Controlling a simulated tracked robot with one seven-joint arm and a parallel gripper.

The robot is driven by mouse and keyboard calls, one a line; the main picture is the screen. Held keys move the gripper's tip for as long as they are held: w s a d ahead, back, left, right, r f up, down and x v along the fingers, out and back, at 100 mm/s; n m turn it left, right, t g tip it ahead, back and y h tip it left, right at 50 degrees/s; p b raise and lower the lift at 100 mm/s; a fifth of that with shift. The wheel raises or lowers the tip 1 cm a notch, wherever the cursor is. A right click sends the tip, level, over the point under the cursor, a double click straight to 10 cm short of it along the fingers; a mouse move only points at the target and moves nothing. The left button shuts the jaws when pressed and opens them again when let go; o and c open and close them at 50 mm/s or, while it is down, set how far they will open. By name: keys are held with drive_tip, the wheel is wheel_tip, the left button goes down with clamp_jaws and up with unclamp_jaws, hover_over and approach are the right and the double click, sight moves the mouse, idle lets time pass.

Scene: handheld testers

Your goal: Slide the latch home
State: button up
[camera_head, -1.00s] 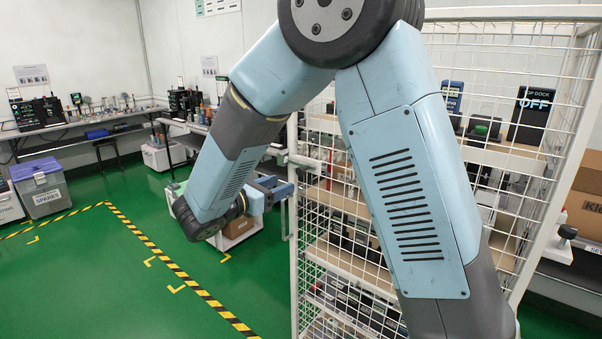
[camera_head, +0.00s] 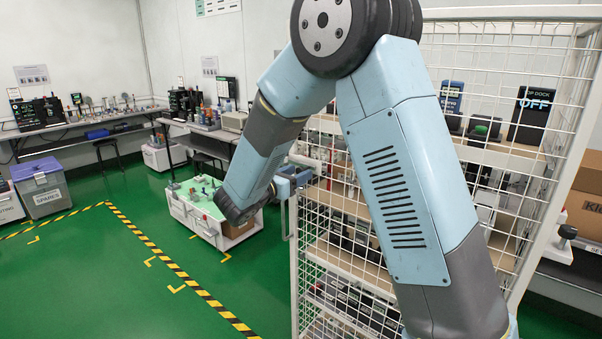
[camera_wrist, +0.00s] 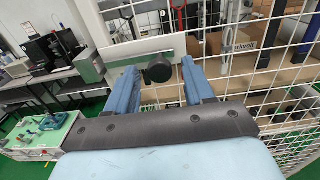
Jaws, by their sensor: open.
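The latch is a pale flat bar (camera_wrist: 130,58) with a round black knob (camera_wrist: 158,70), across the front of the white wire cage. In the wrist view the knob shows between the tips of my gripper's two blue fingers (camera_wrist: 160,78). The fingers are apart, one on each side, and nothing is held. I cannot tell whether either finger touches the knob. In the head view the pale latch bar (camera_head: 305,161) shows at the cage's left edge. My gripper (camera_head: 293,178) is beside it, partly hidden behind my arm.
The white wire cage (camera_head: 345,200) holds shelves of handheld testers. A low white cart (camera_head: 190,214) with a green top stands to the left, close behind my wrist. Workbenches (camera_head: 90,125) line the far wall.

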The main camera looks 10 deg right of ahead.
drive_tip(key=shift+x, duration=1.05)
drive_tip(key=shift+c, duration=0.3)
clamp_jaws()
